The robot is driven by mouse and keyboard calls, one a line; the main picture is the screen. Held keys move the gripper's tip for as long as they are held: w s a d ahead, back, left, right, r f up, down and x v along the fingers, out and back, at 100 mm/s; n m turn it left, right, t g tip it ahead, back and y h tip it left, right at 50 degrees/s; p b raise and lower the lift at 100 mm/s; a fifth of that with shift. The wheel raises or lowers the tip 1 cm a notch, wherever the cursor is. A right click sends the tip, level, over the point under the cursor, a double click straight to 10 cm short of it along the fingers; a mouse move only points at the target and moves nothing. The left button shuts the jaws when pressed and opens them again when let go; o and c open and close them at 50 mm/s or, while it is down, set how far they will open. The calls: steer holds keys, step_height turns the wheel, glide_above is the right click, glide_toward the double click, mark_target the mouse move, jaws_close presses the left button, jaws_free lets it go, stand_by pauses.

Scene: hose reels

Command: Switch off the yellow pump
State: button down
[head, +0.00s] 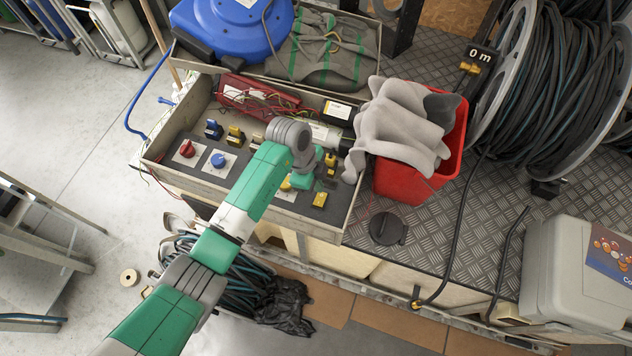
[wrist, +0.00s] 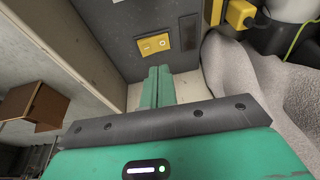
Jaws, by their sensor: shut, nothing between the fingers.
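A yellow rocker switch (wrist: 154,45) sits on the dark grey panel just beyond my fingertips in the wrist view. In the head view a yellow switch (head: 320,200) shows near the panel's front right corner, just right of my gripper. My gripper (wrist: 158,72) is shut and empty, its green fingers side by side, pointing at the panel's edge just short of the rocker. In the head view my gripper (head: 303,181) is over the right part of the panel and partly hides it. I cannot tell which way the rocker is tipped.
A red knob (head: 187,149) and a blue knob (head: 218,160) are on the panel's left. The box rim (head: 250,212) runs along the front. A red bin (head: 420,188) with grey cloth (head: 400,125) stands close on the right. A yellow plug (wrist: 240,14) shows beside the rocker.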

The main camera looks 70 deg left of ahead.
steer(key=a+r+p, duration=0.1)
steer(key=a+r, duration=0.2)
steer(key=r, duration=0.5)
steer(key=shift+s+r, duration=0.15)
steer(key=shift+s, duration=0.3)
